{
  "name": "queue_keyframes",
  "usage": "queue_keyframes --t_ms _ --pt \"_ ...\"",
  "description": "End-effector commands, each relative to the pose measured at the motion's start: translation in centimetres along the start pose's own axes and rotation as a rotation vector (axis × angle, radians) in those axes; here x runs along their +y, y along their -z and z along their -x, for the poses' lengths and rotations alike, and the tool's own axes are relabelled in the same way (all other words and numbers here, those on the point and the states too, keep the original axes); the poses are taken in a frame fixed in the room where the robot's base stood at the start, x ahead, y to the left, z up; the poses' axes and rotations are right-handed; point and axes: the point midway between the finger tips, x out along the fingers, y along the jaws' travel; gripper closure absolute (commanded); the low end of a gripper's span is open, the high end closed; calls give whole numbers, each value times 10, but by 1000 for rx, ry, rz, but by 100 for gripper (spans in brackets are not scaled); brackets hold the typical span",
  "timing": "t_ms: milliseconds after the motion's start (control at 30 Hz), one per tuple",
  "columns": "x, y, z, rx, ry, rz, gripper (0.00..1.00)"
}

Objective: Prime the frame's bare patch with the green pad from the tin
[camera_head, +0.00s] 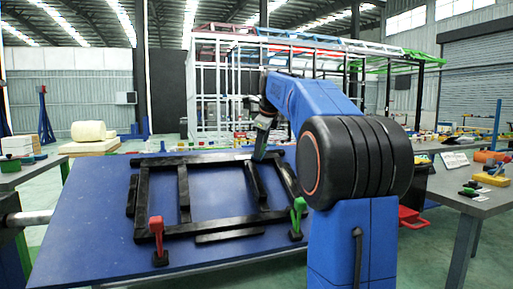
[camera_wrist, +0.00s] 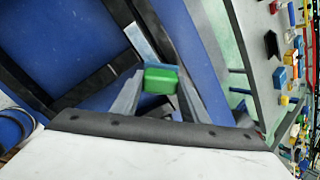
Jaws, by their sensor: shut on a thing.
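The black frame (camera_head: 184,195) lies on a blue table. It also shows in the wrist view (camera_wrist: 85,86). A pale grey, bare-looking patch (camera_wrist: 140,43) shows on one frame bar in the wrist view. My gripper (camera_wrist: 160,96) is shut on the green pad (camera_wrist: 161,79), which sits between the fingertips just below the patch in the picture. I cannot tell whether the pad touches the bar. In the head view my gripper (camera_head: 261,152) is low over the frame's far right part, and the pad is not clearly visible. I cannot pick out the tin in either view.
A red clamp (camera_head: 157,238) and a green clamp (camera_head: 298,215) stand at the frame's near side. A grey bench (camera_head: 465,205) with several small items is at the right. Another bench (camera_head: 30,172) stands at the left. Bare blue tabletop lies around the frame.

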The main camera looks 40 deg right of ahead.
Motion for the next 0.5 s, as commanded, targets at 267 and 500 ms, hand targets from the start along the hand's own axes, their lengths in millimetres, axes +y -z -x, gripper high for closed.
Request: queue_keyframes --t_ms 267,500 --pt "-8 10 -1 0 -1 -1 78" --pt "-5 6 1 0 -1 1 78"
